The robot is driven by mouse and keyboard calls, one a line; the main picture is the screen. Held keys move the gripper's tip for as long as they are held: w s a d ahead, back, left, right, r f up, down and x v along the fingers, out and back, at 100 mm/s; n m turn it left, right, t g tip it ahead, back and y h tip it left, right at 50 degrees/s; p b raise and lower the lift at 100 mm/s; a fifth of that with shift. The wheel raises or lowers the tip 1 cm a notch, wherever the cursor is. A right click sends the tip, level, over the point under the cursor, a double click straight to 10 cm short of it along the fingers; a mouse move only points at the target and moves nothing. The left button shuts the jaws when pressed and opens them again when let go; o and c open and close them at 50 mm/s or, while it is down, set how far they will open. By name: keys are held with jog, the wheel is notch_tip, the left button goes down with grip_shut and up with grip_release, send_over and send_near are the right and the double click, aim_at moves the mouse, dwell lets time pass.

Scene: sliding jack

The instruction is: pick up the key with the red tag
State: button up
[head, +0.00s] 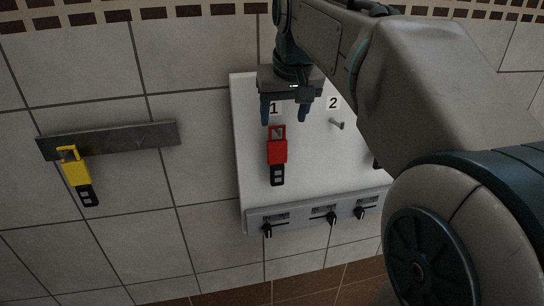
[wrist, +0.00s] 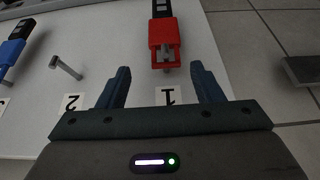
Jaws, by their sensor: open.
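The key with the red tag (head: 277,150) hangs on the white board under the label 1, its black part pointing down. In the wrist view its red tag (wrist: 165,38) is ahead of my fingers, roughly midway between them, with a peg end showing at the tag's frame. My gripper (head: 285,114) is open and empty, just above the red tag in the head view. In the wrist view the two blue fingertips (wrist: 159,72) stand apart near the tag's top end. The red tag is not between the pads.
The white board (head: 250,130) is on a tiled wall. An empty peg (head: 337,124) is under label 2. A blue-tagged key (wrist: 14,45) hangs beyond it. Switches (head: 331,217) line the board's bottom. A yellow-tagged key (head: 75,172) hangs from a grey strip (head: 120,140) at left.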

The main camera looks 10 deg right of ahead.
aim_at(277, 128)
jog(key=x, duration=0.4)
jog(key=shift+w+a+f+p, duration=0.1)
jog(key=shift+w+a+p, duration=0.25)
jog(key=shift+a+p, duration=0.05)
jog(key=shift+w+f, duration=0.1)
jog(key=shift+f, duration=0.3)
